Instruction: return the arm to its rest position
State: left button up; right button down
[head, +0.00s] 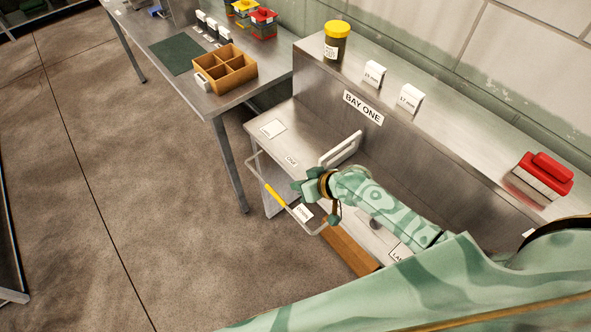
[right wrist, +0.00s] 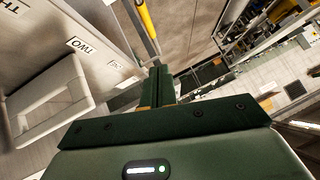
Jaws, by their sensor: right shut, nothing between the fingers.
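My right arm (head: 385,207) comes in from the lower right of the head view, over the lower shelf of the steel bench marked BAY ONE (head: 363,108). My right gripper (head: 303,187) is dark green and hangs near the bench's left end, close to the bent rail with the yellow grip (head: 272,194). In the right wrist view its fingers (right wrist: 158,82) are together with nothing between them. I cannot tell whether it touches the rail. My left gripper is not in view.
A pale upright handle (head: 341,149) stands just behind my gripper. A wooden strip (head: 350,247) lies below my arm. On the upper shelf are a yellow-lidded jar (head: 336,41), two white labelled blocks (head: 410,99) and a red-topped stack (head: 541,178). The floor (head: 130,170) at left is clear.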

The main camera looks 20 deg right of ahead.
jog(key=s+r+n+h, duration=0.3)
jog(key=s+r+n, duration=0.15)
jog(key=s, duration=0.45)
jog(key=s+d+r+h, duration=0.7)
jog(key=s+d+r, duration=0.3)
jog(key=d, duration=0.2)
jog(key=s+a+f+g+y+b, duration=0.1)
jog(key=s+a+f+b, duration=0.1)
jog(key=f, duration=1)
jog(key=s+a+f+g+y+b, duration=0.1)
jog(key=s+f+g+b, duration=0.15)
jog(key=f, duration=0.95)
jog(key=s+a+f+g+y+b, duration=0.1)
jog(key=a+f+b, duration=0.1)
jog(key=f, duration=1)
jog(key=s+f+m+g+y+b, duration=0.1)
jog(key=s+f+m+g+b, duration=0.1)
jog(key=s+f, duration=1.5)
jog(key=s+d+m+b, duration=0.1)
jog(key=b, duration=0.1)
jog(key=shift+s+f+b, duration=0.15)
jog(key=shift+f+b, duration=0.05)
jog(key=shift+b, duration=0.15)
